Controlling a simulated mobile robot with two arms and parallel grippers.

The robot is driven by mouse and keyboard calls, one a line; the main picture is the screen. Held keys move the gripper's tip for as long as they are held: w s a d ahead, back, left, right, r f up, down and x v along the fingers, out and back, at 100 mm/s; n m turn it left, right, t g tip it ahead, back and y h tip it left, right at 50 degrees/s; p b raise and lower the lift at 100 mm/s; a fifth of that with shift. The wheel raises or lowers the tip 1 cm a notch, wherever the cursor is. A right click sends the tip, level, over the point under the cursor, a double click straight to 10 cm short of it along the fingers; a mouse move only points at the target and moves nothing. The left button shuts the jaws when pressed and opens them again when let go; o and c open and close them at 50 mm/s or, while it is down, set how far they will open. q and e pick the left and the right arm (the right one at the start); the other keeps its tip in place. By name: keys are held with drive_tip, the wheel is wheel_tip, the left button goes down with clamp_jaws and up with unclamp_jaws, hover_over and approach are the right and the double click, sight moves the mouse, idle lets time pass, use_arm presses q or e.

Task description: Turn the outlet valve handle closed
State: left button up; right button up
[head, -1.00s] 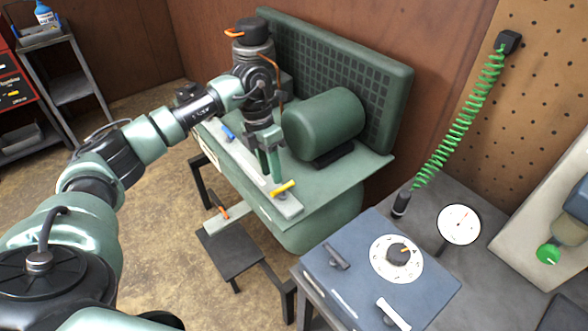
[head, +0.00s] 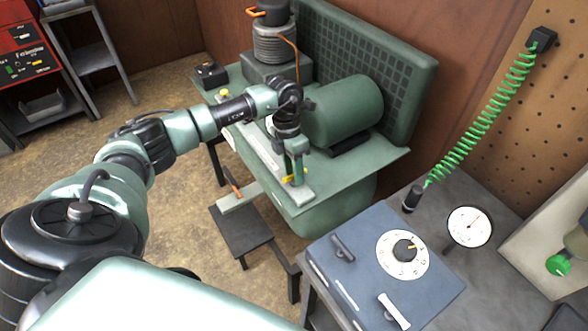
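A yellow valve handle (head: 288,179) sits near the front end of a pale metal strip (head: 260,150) on the green machine. I cannot read a label that marks it as the outlet valve. My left gripper (head: 297,180) points down at this handle, with its green fingers right at it. Bits of yellow show on both sides of the fingers, which hide the handle's middle. I see the fingers nearly edge-on and cannot tell whether they are closed on it. My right gripper is not in view.
A green motor-like cylinder (head: 343,110) stands right behind the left gripper. An orange handle (head: 233,186) sits on a lower bracket. A blue-grey box (head: 370,270) with a dial (head: 404,250) and a white gauge (head: 469,227) stand at the right.

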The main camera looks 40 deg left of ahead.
use_arm(q)
clamp_jaws()
drive_tip(key=shift+f+m+b, duration=0.1)
drive_tip(key=shift+m+b, duration=0.8)
drive_tip(key=shift+b, duration=0.2)
drive_tip(key=m+b, duration=0.2)
drive_tip(key=shift+w+g+b, duration=0.15)
drive_tip(key=shift+g+b, duration=0.15)
drive_tip(key=m+b, duration=0.2)
drive_tip(key=m, duration=0.1)
drive_tip(key=shift+d+y, duration=0.1)
drive_tip(key=shift+y, duration=0.3)
drive_tip(key=m+y+b, duration=0.1)
drive_tip(key=m+b, duration=0.2)
drive_tip(key=m, duration=0.2)
drive_tip(key=shift+d+m+g+b, duration=0.1)
drive_tip(key=shift+m+g+b, duration=0.2)
drive_tip(key=shift+g+b, duration=0.1)
drive_tip(key=m+b, duration=0.1)
drive_tip(key=m, duration=0.2)
drive_tip(key=shift+y, duration=0.3)
drive_tip(key=shift+r+m+b, duration=0.2)
drive_tip(key=shift+m+b, duration=0.45)
drive_tip(key=shift+m, duration=0.65)
